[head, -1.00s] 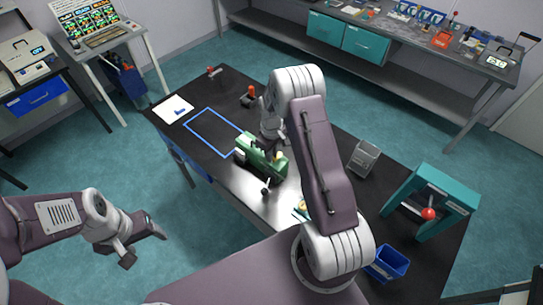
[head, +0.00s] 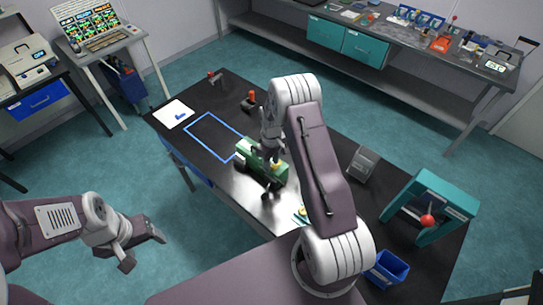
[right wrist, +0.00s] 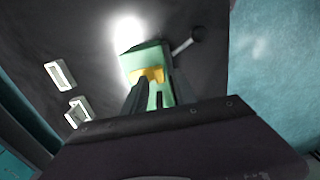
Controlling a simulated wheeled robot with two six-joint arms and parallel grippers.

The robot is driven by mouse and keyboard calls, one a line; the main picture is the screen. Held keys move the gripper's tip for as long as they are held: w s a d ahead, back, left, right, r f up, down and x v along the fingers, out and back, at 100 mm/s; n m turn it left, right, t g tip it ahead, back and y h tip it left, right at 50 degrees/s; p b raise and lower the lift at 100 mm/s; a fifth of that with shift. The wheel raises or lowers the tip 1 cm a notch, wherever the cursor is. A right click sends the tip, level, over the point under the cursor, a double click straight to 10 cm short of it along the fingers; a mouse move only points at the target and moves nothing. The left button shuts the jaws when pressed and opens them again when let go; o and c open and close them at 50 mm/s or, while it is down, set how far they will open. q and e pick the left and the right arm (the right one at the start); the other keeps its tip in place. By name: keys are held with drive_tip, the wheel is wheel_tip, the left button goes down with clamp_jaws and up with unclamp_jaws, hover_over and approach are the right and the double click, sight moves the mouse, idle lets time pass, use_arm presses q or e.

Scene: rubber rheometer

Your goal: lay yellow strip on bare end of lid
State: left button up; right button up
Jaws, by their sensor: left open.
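A green block-like device (head: 246,153) stands on the black bench, and a dark lever with a ball (head: 266,194) is at its near side. My right gripper (head: 270,158) points down right at the device and covers part of it. In the right wrist view the device's green top (right wrist: 143,57) carries a yellow piece (right wrist: 147,75) at the tips of my right gripper's fingers (right wrist: 153,88). I cannot tell whether the fingers grip it. The fingers look apart there. My left gripper (head: 142,243) is open and empty, off the bench over the floor.
A blue rectangle outline (head: 213,136) and a white sheet (head: 174,113) lie at the bench's left end. A grey box (head: 363,163), a teal frame with a red ball (head: 430,200) and a blue bin (head: 388,268) stand to the right. A small yellow-green item (head: 300,213) is half hidden by my arm.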

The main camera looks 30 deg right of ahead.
wheel_tip(320, 180, up, 11)
drive_tip(key=b, duration=0.3)
drive_tip(key=s+a+r+m, duration=0.25)
drive_tip(key=s+a, duration=0.35)
drive_tip(key=s, duration=0.4)
drive_tip(key=s+a+m+t, duration=0.1)
drive_tip(key=s+a+m, duration=0.15)
drive_tip(key=s, duration=0.65)
wheel_tip(320, 180, down, 11)
drive_tip(key=b, duration=1)
drive_tip(key=shift+w, duration=0.25)
drive_tip(key=shift+s+r, duration=0.1)
drive_tip(key=shift+r, duration=0.05)
